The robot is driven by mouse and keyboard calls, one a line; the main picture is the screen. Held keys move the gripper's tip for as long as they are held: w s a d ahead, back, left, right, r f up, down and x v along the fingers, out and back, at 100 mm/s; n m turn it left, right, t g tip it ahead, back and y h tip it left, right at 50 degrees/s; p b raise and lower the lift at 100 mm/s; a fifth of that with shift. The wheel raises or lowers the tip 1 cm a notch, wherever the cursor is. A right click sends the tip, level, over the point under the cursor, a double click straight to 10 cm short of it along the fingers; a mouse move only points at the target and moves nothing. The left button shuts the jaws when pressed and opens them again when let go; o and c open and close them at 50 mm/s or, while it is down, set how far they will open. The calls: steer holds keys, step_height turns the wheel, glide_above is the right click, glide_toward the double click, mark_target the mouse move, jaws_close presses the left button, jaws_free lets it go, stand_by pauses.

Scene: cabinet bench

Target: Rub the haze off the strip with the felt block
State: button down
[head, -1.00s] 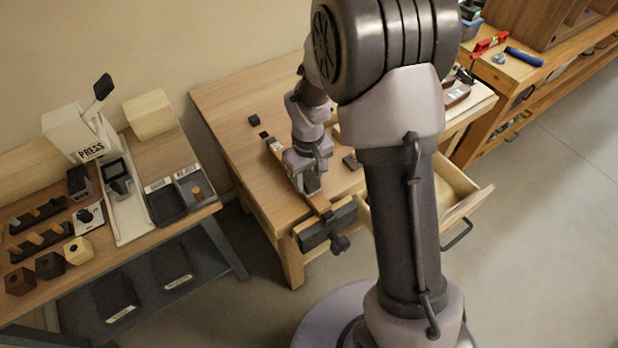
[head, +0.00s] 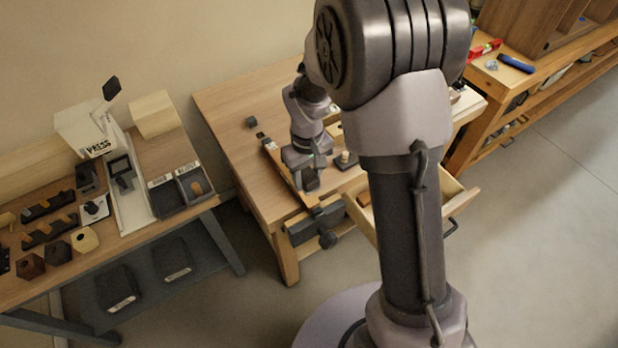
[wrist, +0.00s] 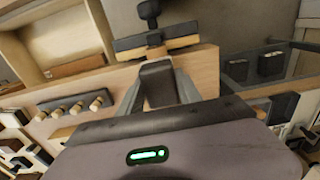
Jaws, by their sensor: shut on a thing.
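My gripper (head: 307,184) points down over the narrow strip (head: 272,150) on the middle bench. The strip runs from a dark end piece towards the vise (head: 312,226) at the bench's front edge. In the wrist view, my gripper (wrist: 158,95) is shut on the dark felt block (wrist: 157,80), between its two grey fingers. The vise (wrist: 155,46) shows just beyond, with a short brown end of the strip (wrist: 154,38) at its middle. My gripper hides much of the strip. I cannot make out the haze, or whether the block touches the strip.
An open drawer (head: 452,205) juts from the bench front, right of the vise. A dark block with a pale peg (head: 345,160) stands right of my gripper. Several pale pegs (wrist: 77,107) show in the wrist view. The left bench holds a press (head: 88,130) and trays (head: 180,188).

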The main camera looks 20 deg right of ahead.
steer(key=shift+r+p, duration=1)
steer(key=shift+r, duration=0.6)
steer(key=shift+f, duration=0.15)
